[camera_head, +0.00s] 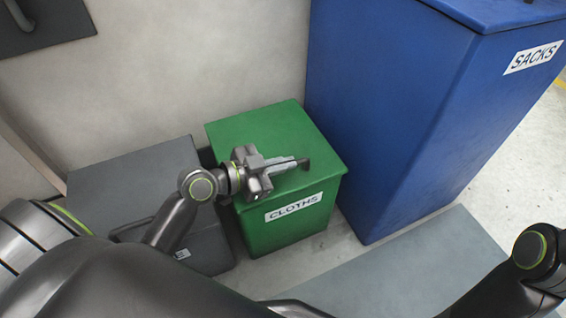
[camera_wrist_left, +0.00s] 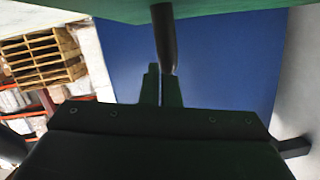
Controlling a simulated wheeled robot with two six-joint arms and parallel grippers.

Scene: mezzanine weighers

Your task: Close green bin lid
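The green bin (camera_head: 275,235), labelled CLOTHS, stands on the floor in the middle of the head view. Its green lid (camera_head: 262,126) lies across the top and looks seated, though a small gap could be hidden. My left gripper (camera_head: 296,163) is just over the lid's front part, pointing right, at the dark handle (camera_head: 305,163). In the left wrist view, the fingers (camera_wrist_left: 163,85) are nearly together, and the dark handle (camera_wrist_left: 163,35) reaches from the green lid to their tips. Whether they grip it cannot be told. My right gripper is out of view.
A tall blue bin (camera_head: 390,110), labelled SACKS, stands close on the right of the green bin. A low grey box (camera_head: 130,170) stands on the left. A pale wall (camera_head: 190,60) is behind. A grey slab (camera_head: 420,265) lies in front on the right.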

